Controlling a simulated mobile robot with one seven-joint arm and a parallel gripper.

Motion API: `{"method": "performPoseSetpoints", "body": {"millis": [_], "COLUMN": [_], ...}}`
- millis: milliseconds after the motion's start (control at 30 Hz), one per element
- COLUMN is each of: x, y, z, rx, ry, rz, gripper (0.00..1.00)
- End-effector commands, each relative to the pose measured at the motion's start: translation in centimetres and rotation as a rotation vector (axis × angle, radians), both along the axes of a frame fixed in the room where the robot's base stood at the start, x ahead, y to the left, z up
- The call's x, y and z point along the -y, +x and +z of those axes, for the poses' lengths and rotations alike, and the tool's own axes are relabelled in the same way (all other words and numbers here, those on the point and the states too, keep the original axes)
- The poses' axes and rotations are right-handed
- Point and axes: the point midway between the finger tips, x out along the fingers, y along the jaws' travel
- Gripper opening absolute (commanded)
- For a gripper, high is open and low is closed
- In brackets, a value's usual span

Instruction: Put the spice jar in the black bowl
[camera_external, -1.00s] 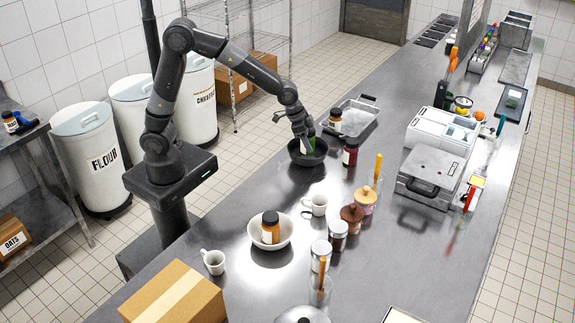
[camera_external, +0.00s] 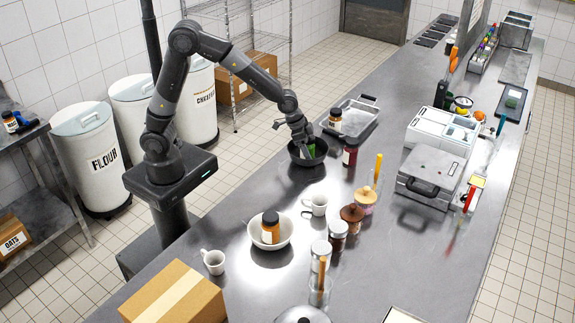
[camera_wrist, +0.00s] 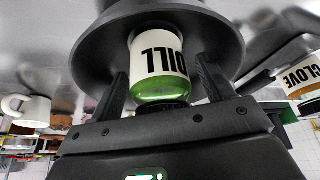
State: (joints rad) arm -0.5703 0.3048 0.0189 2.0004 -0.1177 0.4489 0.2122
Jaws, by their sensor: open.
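The spice jar, a green jar with a white DILL label (camera_wrist: 158,55), is in the black bowl (camera_external: 308,163). Its green part also shows in the external view (camera_external: 312,150). The bowl's dark wall (camera_wrist: 90,50) curves around it in the wrist view. My gripper (camera_wrist: 165,88) is open, with one finger on each side of the jar. I cannot tell if the fingers touch it. In the external view my gripper (camera_external: 303,138) is at the bowl, and the jar's lower part is hidden.
A jar labelled CLOVE (camera_wrist: 302,78) stands near the bowl. A red jar (camera_external: 350,157) and a metal tray (camera_external: 358,118) are close by. A white bowl (camera_external: 270,240) holds an orange jar (camera_external: 271,228). White mugs (camera_external: 316,205) (camera_external: 214,262) stand on the counter.

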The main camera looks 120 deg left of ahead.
Motion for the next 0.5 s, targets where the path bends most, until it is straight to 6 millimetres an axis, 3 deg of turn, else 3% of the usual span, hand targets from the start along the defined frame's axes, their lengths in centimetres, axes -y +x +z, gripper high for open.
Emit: {"method": "performPoseSetpoints", "body": {"millis": [233,500], "x": [0.1,1.1], "y": [-0.3,-2.1], "z": [1.4,6.2], "rx": [0.002,0.004], "ry": [0.002,0.003], "rz": [0.0,-0.001], "gripper": [0.74,0.74]}}
